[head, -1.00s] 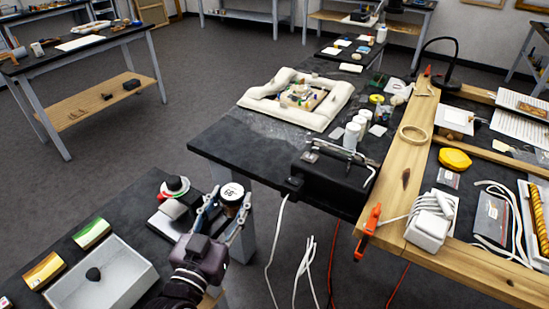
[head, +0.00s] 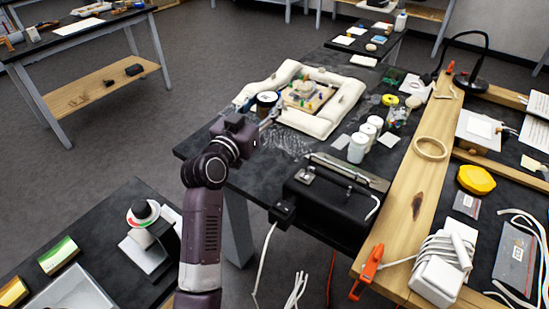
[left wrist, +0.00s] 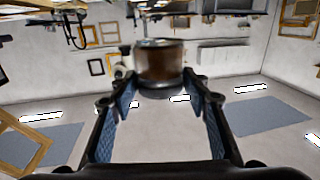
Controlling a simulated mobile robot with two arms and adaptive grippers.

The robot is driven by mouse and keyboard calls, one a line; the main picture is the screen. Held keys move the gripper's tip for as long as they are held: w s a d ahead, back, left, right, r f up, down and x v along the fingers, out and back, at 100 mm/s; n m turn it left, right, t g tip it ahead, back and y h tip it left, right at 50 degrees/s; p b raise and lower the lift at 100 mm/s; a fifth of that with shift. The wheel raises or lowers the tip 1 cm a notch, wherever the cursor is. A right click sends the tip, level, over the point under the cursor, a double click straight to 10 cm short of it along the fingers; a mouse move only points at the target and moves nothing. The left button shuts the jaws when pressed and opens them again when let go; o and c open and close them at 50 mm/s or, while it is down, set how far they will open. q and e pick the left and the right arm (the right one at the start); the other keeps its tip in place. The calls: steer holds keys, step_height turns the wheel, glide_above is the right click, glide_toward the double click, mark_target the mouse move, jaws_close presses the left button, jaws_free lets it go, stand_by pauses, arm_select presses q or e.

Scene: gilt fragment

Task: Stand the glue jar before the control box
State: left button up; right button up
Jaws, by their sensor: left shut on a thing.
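The glue jar (head: 266,104) is brown and dark-topped. My left gripper (head: 256,113) is shut on it. The jar is beside the near left end of the white padded ring, over the black bench's far left part; I cannot tell whether it touches the bench. In the left wrist view the jar (left wrist: 160,66) sits between the fingertips (left wrist: 160,84). The control box (head: 325,205), black with a metal handle on top, stands at the bench's front edge, to the right of and nearer than the jar. My right gripper is not in view.
White tubs (head: 358,147) stand behind the control box. The white padded ring (head: 335,112) surrounds a small fragment (head: 305,94). A wooden frame (head: 415,190) lies right of the box. Bare bench top (head: 262,158) shows left of the box. A cable hangs from its left end.

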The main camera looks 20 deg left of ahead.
arm_select(q)
steer(key=f, duration=0.5)
steer(key=s+f+b, duration=0.1)
steer(key=f, duration=0.4)
steer(key=f+b, duration=0.1)
steer(key=f, duration=0.4)
steer(key=shift+s+a, duration=0.15)
step_height(320, 180, down, 4)
steer(key=shift+r+b, duration=0.25)
steer(key=shift+b, duration=0.9)
steer(key=shift+f, duration=0.3)
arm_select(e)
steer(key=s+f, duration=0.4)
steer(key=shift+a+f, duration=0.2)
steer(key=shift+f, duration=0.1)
